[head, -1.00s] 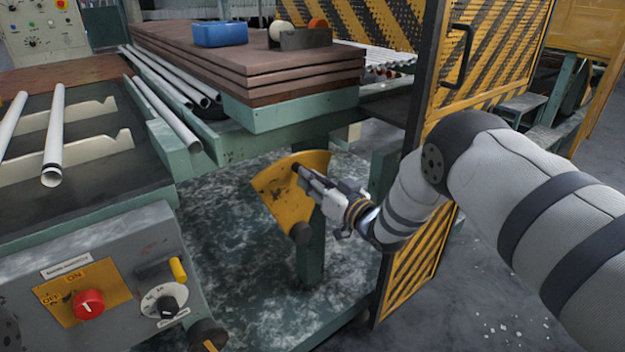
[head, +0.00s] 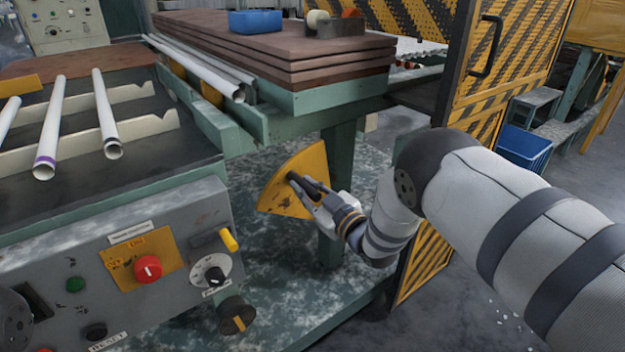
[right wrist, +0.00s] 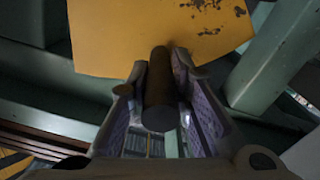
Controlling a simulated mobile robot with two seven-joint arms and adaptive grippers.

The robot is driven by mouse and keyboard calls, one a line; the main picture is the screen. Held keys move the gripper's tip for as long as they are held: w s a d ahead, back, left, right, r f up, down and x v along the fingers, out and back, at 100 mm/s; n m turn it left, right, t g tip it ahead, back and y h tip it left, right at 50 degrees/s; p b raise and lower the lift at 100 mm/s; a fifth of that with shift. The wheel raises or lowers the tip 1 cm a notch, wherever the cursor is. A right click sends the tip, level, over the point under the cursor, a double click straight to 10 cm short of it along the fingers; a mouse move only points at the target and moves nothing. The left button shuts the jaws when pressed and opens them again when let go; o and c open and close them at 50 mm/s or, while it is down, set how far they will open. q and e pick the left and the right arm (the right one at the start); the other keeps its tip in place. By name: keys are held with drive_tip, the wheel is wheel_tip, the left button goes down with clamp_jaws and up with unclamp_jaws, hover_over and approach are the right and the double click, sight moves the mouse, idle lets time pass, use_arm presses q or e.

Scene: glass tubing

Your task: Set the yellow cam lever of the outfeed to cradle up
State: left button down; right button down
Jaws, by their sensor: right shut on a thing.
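The yellow cam lever (head: 285,190) is a worn, wedge-shaped plate beside a green post (head: 331,238) under the outfeed end of the machine. Its curved edge faces up and left in the head view. My right gripper (head: 293,179) reaches it from the right and is shut on its dark round handle. In the right wrist view, the handle (right wrist: 160,98) sits between both fingers (right wrist: 160,110), with the yellow plate (right wrist: 150,35) behind it. The lever's hub is hidden behind my gripper in the head view. My left gripper is not in view.
A grey control panel (head: 185,225) with a red knob (head: 148,268) stands at the left. White tubes (head: 106,115) lie on notched rails above it. A stack of brown boards (head: 280,50) is at the back. A yellow-black striped guard door (head: 500,75) stands near my right arm.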

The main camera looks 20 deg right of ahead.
drive_tip(key=shift+s+a+f, duration=0.25)
drive_tip(key=shift+a+f, duration=0.2)
drive_tip(key=shift+f, duration=0.05)
drive_tip(key=shift+s+a+f, duration=0.2)
drive_tip(key=shift+a+f, duration=0.25)
drive_tip(key=c, duration=1.4)
unclamp_jaws()
drive_tip(key=shift+c, duration=0.2)
drive_tip(key=shift+r, duration=0.1)
drive_tip(key=v, duration=1.2)
